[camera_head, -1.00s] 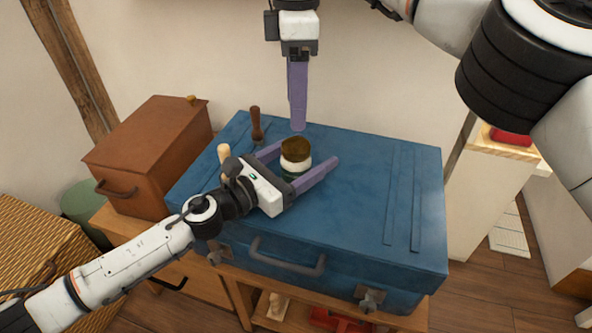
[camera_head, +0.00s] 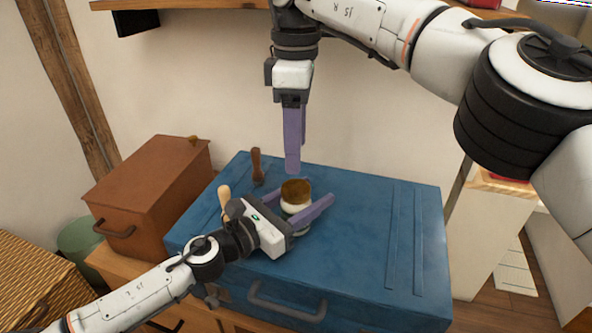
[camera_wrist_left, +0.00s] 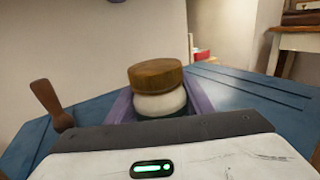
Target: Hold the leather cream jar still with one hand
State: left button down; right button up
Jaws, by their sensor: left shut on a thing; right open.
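The leather cream jar (camera_head: 296,194), with a brown lid and a pale body, stands upright on the blue suitcase (camera_head: 370,240). In the left wrist view the jar (camera_wrist_left: 157,92) is between the purple fingers, its dark green lower part partly hidden behind my gripper body. My left gripper (camera_head: 317,190) is shut on the jar, one finger on each side. My right gripper (camera_head: 293,170) is open and empty. It points down behind and above the jar, its fingers nearly overlapping in this view.
A dark-handled tool (camera_head: 257,166) and a pale-handled tool (camera_head: 224,196) are on the suitcase's left part. The suitcase's right part is clear. A wooden shelf (camera_head: 180,4) hangs above.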

aim_at(296, 187)
jog(key=shift+f+m, duration=0.1)
jog(key=shift+m, duration=0.8)
jog(key=shift+f, duration=0.3)
notch_tip(296, 187, down, 7)
jog(key=shift+f, duration=0.15)
